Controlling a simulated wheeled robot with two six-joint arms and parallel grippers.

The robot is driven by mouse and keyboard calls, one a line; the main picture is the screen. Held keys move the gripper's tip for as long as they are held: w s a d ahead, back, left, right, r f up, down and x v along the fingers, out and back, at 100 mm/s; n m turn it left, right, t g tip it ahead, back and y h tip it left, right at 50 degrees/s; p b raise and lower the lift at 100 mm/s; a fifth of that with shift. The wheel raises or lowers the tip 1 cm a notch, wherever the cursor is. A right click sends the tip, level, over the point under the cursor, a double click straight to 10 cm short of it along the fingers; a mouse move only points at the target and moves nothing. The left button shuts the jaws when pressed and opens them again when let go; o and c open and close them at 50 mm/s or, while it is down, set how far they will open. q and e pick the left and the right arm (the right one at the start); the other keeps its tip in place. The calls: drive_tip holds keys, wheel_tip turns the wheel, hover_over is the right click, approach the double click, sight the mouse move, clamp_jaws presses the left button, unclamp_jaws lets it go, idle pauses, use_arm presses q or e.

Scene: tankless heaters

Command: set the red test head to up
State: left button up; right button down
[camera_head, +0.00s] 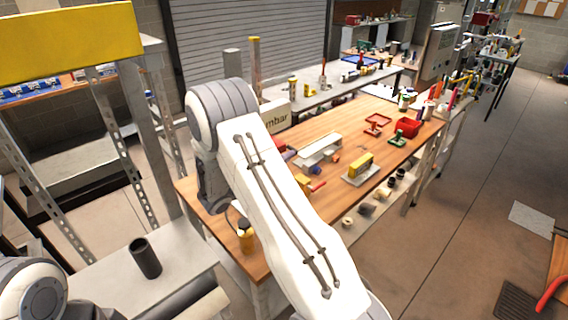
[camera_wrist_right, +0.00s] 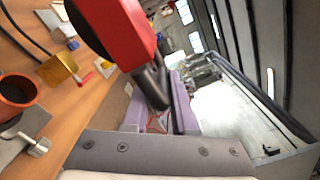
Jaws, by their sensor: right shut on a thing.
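The red test head (camera_wrist_right: 122,30) fills the upper middle of the right wrist view, a red block with a dark round face on its left. A dark bar (camera_wrist_right: 150,88) reaches from it down between the purple fingers of my right gripper (camera_wrist_right: 158,112). The gripper is shut on this bar; exactly how the bar joins the head is partly hidden. In the head view my right arm crosses the middle of the picture and hides most of the head's place. My left gripper is not seen; only part of its arm shows at the lower left.
A dark cup (camera_head: 145,258) stands on the grey surface at left.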

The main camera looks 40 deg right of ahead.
wheel_tip(320, 180, up, 6)
drive_tip(key=p, duration=0.3)
drive_tip(key=shift+r, duration=0.25)
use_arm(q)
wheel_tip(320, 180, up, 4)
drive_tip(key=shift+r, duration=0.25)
use_arm(e)
drive_tip(key=shift+f, duration=0.1)
drive_tip(key=c, duration=0.8)
unclamp_jaws()
drive_tip(key=shift+s, duration=0.1)
drive_tip(key=shift+c, duration=0.2)
drive_tip(key=shift+a+f, duration=0.1)
drive_tip(key=shift+a, duration=0.2)
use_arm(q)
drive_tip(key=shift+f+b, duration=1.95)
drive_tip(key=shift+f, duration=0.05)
use_arm(e)
drive_tip(key=a, duration=1)
drive_tip(key=shift+s, duration=0.4)
